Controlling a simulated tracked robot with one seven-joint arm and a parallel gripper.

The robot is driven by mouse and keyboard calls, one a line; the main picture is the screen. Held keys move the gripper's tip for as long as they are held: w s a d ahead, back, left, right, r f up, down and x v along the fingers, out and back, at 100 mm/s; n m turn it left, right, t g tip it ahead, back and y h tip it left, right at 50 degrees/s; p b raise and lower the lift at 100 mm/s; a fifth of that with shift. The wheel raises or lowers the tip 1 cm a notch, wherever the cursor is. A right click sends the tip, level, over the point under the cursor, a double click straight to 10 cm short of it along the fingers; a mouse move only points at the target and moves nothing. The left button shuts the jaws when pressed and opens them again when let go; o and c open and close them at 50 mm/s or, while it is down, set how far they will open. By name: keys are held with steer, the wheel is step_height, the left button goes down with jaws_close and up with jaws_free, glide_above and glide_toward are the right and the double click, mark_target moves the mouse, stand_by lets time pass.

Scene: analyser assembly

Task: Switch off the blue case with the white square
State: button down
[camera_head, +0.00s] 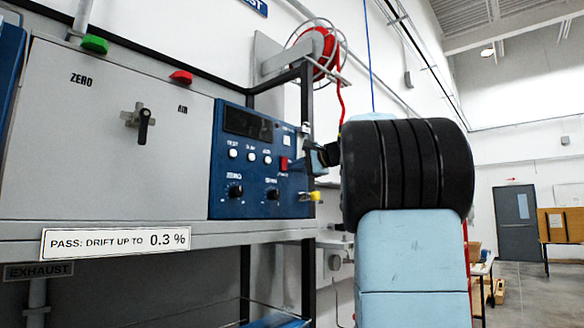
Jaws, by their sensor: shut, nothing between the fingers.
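The blue case (258,192) stands on the bench shelf in the middle of the view. Its front has a dark display, a row of white buttons, two black knobs and a white square (287,140) at the upper right. A red switch (284,163) sits at its right side, below the white square. My gripper (303,163) is shut and empty at the case's right edge, close to the red switch. I cannot tell whether it touches the switch. My large arm link hides what is behind it on the right.
A grey panel (60,150) with a black-handled valve (144,126) stands left of the case. A yellow fitting (316,196) sticks out at the case's lower right. A dark frame post (306,105) rises behind my gripper. A red hose reel (325,52) hangs above.

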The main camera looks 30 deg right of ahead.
steer(key=f+v, duration=0.2)
steer(key=v, duration=0.9)
steer(key=shift+s+d+f, duration=0.25)
steer(key=shift+s+f, duration=0.1)
steer(key=shift+s, duration=0.1)
steer(key=s+a+f+n+g, duration=0.2)
steer(key=s+a+f+g, duration=0.1)
steer(key=a+f, duration=0.6)
steer(key=s+a+f+n+g, duration=0.3)
steer(key=a+f, duration=0.5)
steer(key=f, duration=0.2)
steer(key=s+a+f+n+g+h, duration=0.2)
steer(key=s+a+f+n, duration=0.2)
steer(key=s+f, duration=0.4)
steer(key=s+a+f+n+g+h, duration=0.2)
steer(key=s+f, duration=0.6)
steer(key=f, duration=0.6)
steer(key=a+n+h, duration=0.1)
steer(key=a+n, duration=0.1)
steer(key=n, duration=0.1)
steer(key=shift+s+f+h, duration=0.15)
steer(key=shift+f+h, duration=0.15)
steer(key=shift+f, duration=0.05)
steer(key=shift+s+a, duration=0.1)
